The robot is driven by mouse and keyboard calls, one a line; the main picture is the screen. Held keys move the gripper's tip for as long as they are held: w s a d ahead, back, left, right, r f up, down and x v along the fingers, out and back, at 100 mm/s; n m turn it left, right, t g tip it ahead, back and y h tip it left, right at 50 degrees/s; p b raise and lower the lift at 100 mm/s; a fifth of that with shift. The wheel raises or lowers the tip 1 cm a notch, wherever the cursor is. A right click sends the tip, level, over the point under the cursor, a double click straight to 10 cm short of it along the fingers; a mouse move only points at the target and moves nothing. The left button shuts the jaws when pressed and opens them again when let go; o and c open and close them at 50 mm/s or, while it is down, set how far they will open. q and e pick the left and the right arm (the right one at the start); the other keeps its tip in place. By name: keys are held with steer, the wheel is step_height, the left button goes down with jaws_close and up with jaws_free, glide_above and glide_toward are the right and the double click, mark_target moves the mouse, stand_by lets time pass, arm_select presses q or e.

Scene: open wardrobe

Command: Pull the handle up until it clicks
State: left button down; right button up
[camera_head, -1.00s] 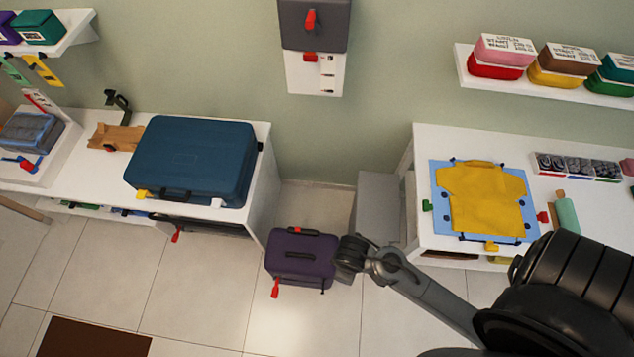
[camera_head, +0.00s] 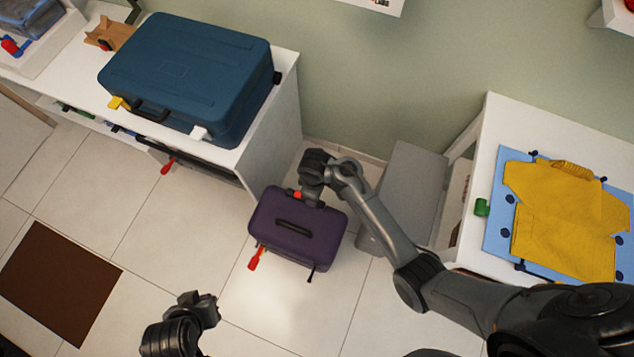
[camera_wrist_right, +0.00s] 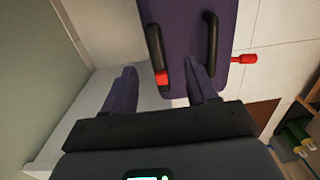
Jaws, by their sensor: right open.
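The purple suitcase (camera_head: 297,237) stands on the tiled floor between the two tables. A black carry handle (camera_head: 293,228) lies across its top. A black pull handle with a red part (camera_wrist_right: 160,70) sits along the suitcase edge in the right wrist view; its red part (camera_head: 297,195) also shows in the head view. My right gripper (camera_wrist_right: 162,85) is open, its two fingers on either side of the pull handle's red end. Whether they touch is unclear. My left gripper (camera_head: 207,307) hangs over the floor at lower left; its jaws are unclear.
A white table with a blue suitcase (camera_head: 185,75) stands at left. A grey box (camera_head: 410,190) stands right of the purple suitcase, beside a table with a yellow shirt (camera_head: 567,220). A brown mat (camera_head: 60,270) lies on open floor at left.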

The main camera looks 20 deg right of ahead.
steer(key=f+b, duration=0.1)
steer(key=f, duration=0.2)
steer(key=f+b, duration=0.2)
steer(key=f, duration=0.2)
steer(key=w+f+b, duration=0.1)
steer(key=f+b, duration=0.1)
steer(key=f, duration=0.1)
steer(key=shift+d+f, duration=0.1)
steer(key=shift+f, duration=0.25)
steer(key=shift+c, duration=0.3)
steer(key=shift+c, duration=1.2)
jaws_close()
